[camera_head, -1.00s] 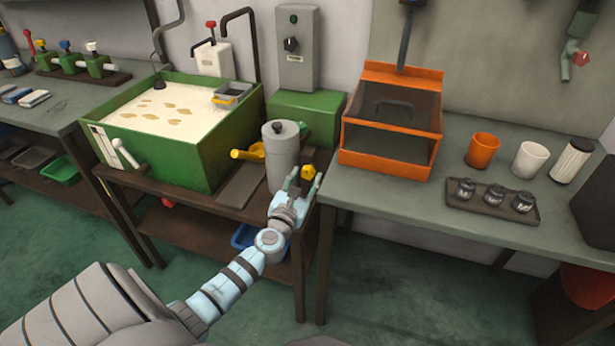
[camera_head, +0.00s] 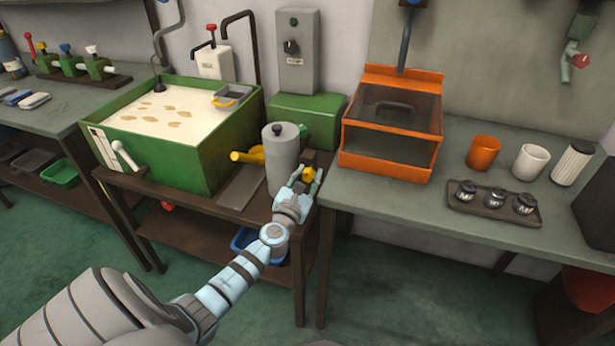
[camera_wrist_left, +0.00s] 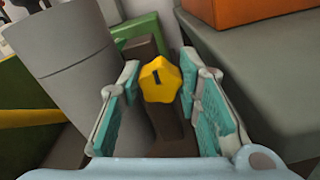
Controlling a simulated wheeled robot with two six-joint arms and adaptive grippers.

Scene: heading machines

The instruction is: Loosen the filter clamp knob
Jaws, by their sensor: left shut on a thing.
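The filter clamp knob is a yellow, lobed knob (camera_head: 308,174) with a dark mark on its face. It is beside the grey cylindrical filter housing (camera_head: 283,160), at the right end of the brown stand. My left gripper (camera_head: 307,178) reaches it from the front and is shut on it. In the left wrist view the knob (camera_wrist_left: 160,80) lies between the two teal finger pads, with the grey housing (camera_wrist_left: 75,70) to its left. My right gripper is not in view.
The green tank (camera_head: 205,150) of pale liquid stands left of the housing. A yellow handle (camera_head: 240,156) sticks out between them. The grey bench (camera_head: 400,205) with an orange hood (camera_head: 388,160) is close on the right. The floor in front is clear.

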